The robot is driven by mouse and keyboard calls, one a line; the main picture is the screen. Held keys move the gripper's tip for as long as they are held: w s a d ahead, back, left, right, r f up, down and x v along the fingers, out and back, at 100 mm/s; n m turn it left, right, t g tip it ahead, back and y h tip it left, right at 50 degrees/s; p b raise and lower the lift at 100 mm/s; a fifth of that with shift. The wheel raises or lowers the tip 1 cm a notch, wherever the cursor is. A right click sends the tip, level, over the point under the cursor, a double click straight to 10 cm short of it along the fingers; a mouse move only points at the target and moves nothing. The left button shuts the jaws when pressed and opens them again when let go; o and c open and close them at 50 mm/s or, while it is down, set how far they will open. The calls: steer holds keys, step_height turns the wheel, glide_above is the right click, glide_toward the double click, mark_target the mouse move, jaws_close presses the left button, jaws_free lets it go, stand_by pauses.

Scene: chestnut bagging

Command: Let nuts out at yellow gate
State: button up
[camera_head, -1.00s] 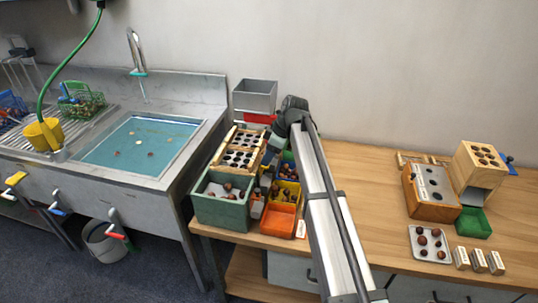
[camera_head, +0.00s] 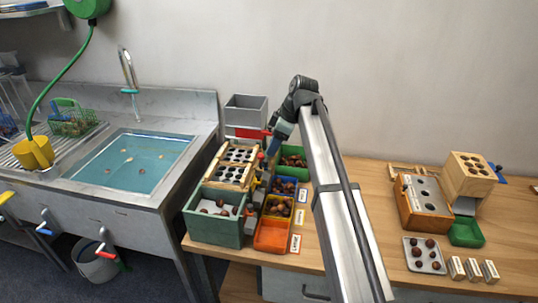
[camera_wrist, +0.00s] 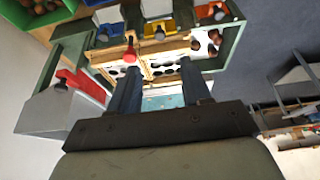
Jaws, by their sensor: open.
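The nut sorter has a green box (camera_head: 214,216) with several nuts at its front and a wooden frame (camera_head: 235,165) with dark holes behind. On its right side are coloured gates; the yellow gate (camera_wrist: 159,32) shows in the wrist view beyond my fingertips, with a blue gate (camera_wrist: 106,34) to its left. The yellow bin (camera_head: 279,208) holds several nuts. My gripper (camera_wrist: 160,68) is open and empty, above the sorter. A red knob (camera_wrist: 129,54) shows near my left finger, apparently without contact.
Green (camera_head: 294,157), blue (camera_head: 284,187) and orange (camera_head: 271,236) bins line the sorter's right side. A grey hopper (camera_head: 246,110) with a red part stands behind. A water-filled sink (camera_head: 135,163) is left. The table between my arm and the wooden blocks (camera_head: 424,195) is clear.

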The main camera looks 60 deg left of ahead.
steer(key=shift+v, duration=1)
steer(key=s+d+f+m, duration=0.2)
steer(key=d+f, duration=1.4)
steer(key=d, duration=0.1)
steer(key=s+d+f+m, duration=0.1)
steer(key=s+d+f, duration=0.1)
steer(key=d+f, duration=1.45)
steer(key=w+d+f+m+g+h, duration=0.1)
steer(key=w+d+f+m, duration=0.1)
steer(key=d+f+m, duration=0.75)
steer(key=w+d+f+m+h, duration=0.1)
steer(key=w+d+f+m, duration=0.15)
steer(key=d+f, duration=0.8)
steer(key=s+d+f+m+g, duration=0.1)
steer(key=s+d+f+m, duration=0.2)
steer(key=d, duration=0.6)
steer(key=s+d+f+m, duration=0.4)
steer(key=s+d, duration=0.3)
steer(key=d, duration=0.2)
steer(key=s+d+f+m+g+h, duration=0.1)
steer(key=s+d+f+m, duration=0.2)
steer(key=d, duration=0.6)
steer(key=s+m, duration=0.2)
steer(key=s, duration=0.1)
steer(key=shift+f+g, duration=0.15)
steer(key=shift+g, duration=0.15)
